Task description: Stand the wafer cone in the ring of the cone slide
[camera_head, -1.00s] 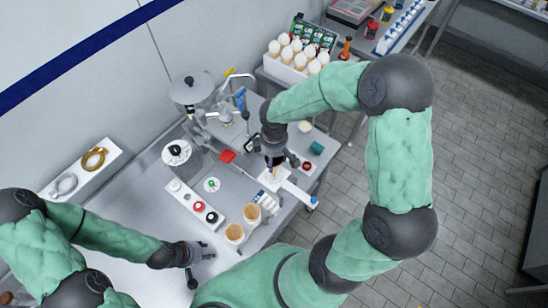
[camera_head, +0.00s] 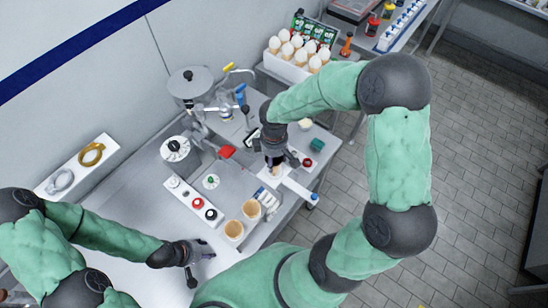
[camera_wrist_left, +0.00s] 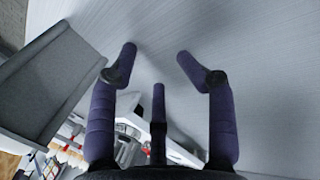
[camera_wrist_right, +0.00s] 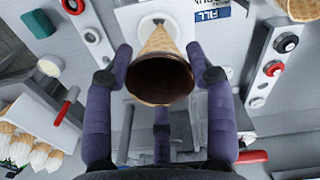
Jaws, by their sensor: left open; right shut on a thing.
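My right gripper (camera_head: 274,160) is shut on the wafer cone (camera_wrist_right: 160,75), low over the white cone slide (camera_head: 294,185). In the right wrist view the cone's dark open mouth faces the camera, and its narrow end points at the round white ring (camera_wrist_right: 152,21) of the slide. The cone hides part of the ring, and I cannot tell whether its tip is inside. My left gripper (camera_head: 200,252) is open and empty over bare counter at the front left; in the left wrist view its fingers (camera_wrist_left: 154,62) are spread apart.
Two wafer cones or cups (camera_head: 243,220) stand near the front edge. A white strip with coloured buttons (camera_head: 197,202) lies left of them. A steel machine (camera_head: 190,88) and a white box of topped cones (camera_head: 297,62) stand behind. A red-handled tool (camera_head: 227,151) lies close to the right gripper.

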